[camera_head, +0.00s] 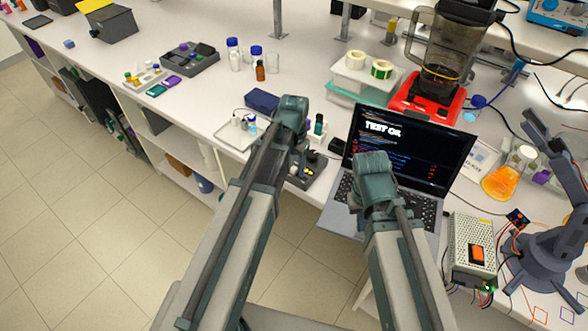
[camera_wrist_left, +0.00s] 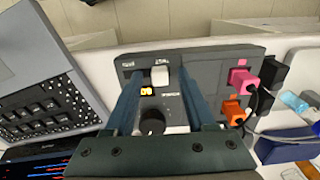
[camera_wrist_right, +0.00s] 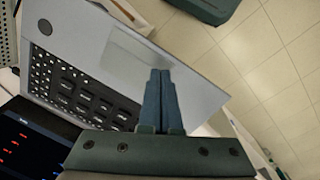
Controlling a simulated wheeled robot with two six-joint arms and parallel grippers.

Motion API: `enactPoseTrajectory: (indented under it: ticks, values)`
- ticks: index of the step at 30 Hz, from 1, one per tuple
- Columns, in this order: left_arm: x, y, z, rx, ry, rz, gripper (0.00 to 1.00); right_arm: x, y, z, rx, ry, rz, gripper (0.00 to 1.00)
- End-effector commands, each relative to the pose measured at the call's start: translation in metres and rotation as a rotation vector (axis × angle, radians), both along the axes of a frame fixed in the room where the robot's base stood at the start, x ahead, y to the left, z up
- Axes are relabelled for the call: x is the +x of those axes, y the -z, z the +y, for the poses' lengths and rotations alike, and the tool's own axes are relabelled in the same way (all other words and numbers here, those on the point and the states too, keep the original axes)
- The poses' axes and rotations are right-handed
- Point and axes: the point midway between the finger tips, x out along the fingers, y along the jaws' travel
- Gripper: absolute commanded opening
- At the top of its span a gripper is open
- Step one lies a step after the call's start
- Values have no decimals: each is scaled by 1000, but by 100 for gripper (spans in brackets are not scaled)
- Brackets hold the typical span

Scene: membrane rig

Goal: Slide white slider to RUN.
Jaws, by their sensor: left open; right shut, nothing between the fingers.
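The dark grey control box (camera_wrist_left: 215,62) fills the middle of the left wrist view. Its white slider (camera_wrist_left: 160,75) sits near the box's top edge in that view, beside small labels too blurred to read surely. My left gripper (camera_wrist_left: 160,84) is open, its two fingers on either side of the slider, with gaps visible; contact is not seen. In the head view the box (camera_head: 304,181) is partly hidden behind my left arm. My right gripper (camera_wrist_right: 161,73) is shut and empty, over the laptop's palm rest.
An open laptop (camera_head: 408,150) stands right of the box.

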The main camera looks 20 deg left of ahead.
Motion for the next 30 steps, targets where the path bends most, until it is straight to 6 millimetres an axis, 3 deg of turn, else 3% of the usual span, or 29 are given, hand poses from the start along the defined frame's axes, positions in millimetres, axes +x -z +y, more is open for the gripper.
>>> enactPoseTrajectory:
  ticks: [5,14,30]
  values:
    - [0,-1,0,0,0,0,55,0,-1,0,0,0,0,0]
    - [0,-1,0,0,0,0,1,0,-1,0,0,0,0,0]
    - [0,-1,0,0,0,0,0,0,-1,0,0,0,0,0]
